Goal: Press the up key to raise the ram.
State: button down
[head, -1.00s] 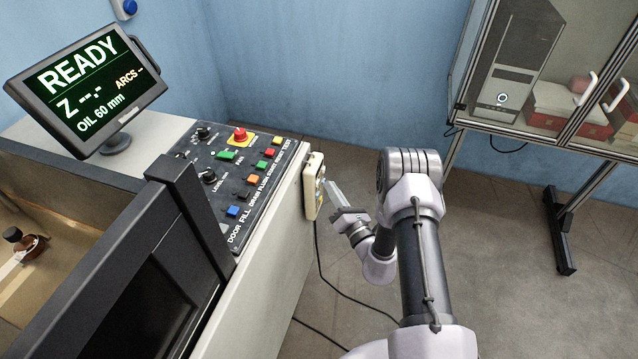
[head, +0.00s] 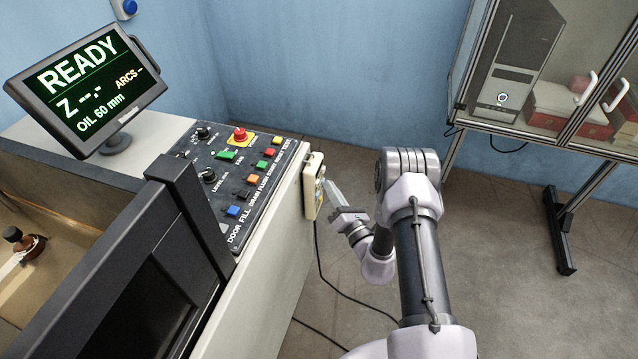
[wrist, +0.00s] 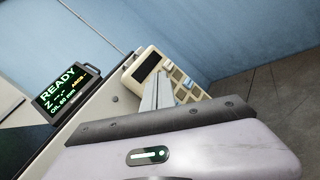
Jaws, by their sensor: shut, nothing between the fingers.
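A cream hand pendant (head: 313,187) hangs on the right side of the machine, with a cable running down from it. In the wrist view the pendant (wrist: 147,56) shows a dark display and several small keys in pale and blue tones. My gripper (head: 327,187) is shut and empty, its fingers pointing at the pendant's key face. In the wrist view the gripper's fingers (wrist: 158,88) lie over the lower keys and hide some of them. I cannot read the key labels, so I cannot tell which is the up key, nor whether the fingertips touch a key.
The control panel (head: 222,228) holds several coloured buttons and a red emergency stop (head: 239,135). The monitor (head: 85,85) reads READY, Z --.- and OIL 60 mm. A glass cabinet (head: 560,75) stands at the back right. The floor between is clear apart from cables.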

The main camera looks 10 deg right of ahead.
jog(key=shift+w+a, duration=0.15)
jog(key=shift+a, duration=0.1)
